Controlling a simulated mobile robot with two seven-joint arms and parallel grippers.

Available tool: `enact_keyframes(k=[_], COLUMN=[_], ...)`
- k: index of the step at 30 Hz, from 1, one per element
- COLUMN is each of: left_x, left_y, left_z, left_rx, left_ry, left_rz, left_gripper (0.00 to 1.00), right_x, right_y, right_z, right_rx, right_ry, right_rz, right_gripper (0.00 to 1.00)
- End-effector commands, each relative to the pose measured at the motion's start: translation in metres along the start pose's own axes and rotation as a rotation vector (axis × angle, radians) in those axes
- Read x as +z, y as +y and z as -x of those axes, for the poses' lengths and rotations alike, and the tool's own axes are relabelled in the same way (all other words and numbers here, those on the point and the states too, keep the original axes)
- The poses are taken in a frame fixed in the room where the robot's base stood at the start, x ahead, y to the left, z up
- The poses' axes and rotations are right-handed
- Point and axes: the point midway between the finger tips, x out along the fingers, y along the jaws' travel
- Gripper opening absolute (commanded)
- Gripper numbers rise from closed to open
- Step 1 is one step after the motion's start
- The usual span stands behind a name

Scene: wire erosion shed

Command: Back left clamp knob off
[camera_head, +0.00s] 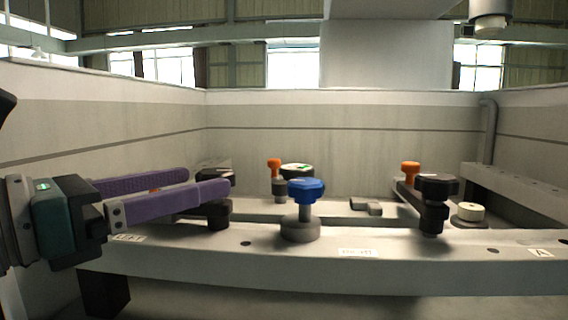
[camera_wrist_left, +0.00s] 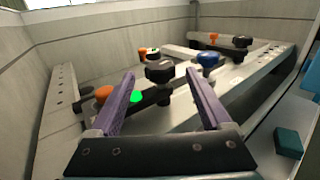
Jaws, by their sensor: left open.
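My left gripper (camera_head: 207,181) comes in from the left with two long purple fingers, spread apart and empty. The left clamp's black knob (camera_head: 214,175) shows at the fingertips in the head view, partly hidden by them. In the left wrist view the black knob (camera_wrist_left: 160,71) stands beyond and between the open fingertips (camera_wrist_left: 160,80), apparently not gripped. The clamp's dark bar (camera_wrist_left: 152,99) runs below it to an orange knob (camera_wrist_left: 104,92) by the left finger. In the head view this orange knob (camera_head: 154,190) shows only as a sliver between the fingers. My right gripper is out of view.
A blue knob (camera_head: 306,187) on a grey base stands mid-rail. Behind it are an orange knob (camera_head: 274,164) and a dark disc knob (camera_head: 297,168). The right clamp has a black knob (camera_head: 436,184) and orange knob (camera_head: 410,170). The tank's back wall (camera_head: 300,140) closes the space.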

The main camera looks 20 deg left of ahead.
Motion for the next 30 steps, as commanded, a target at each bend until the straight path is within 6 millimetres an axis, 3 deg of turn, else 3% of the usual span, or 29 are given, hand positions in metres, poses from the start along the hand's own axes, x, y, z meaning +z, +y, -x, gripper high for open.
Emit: enact_keyframes(k=[9, 20, 30], left_x=[0.002, 0.0, 0.0], left_y=[0.0, 0.0, 0.0], left_z=[-0.038, -0.043, -0.043], left_rx=[0.001, 0.0, 0.001], left_ry=[-0.002, 0.001, 0.001], left_rz=[0.001, 0.0, 0.0], left_gripper=[0.82, 0.82, 0.46], right_x=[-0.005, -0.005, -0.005], right_y=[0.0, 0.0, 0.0], right_z=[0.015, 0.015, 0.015], right_rx=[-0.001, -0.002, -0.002], right_ry=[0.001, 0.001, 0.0], right_rz=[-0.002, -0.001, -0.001], right_gripper=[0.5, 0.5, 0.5])
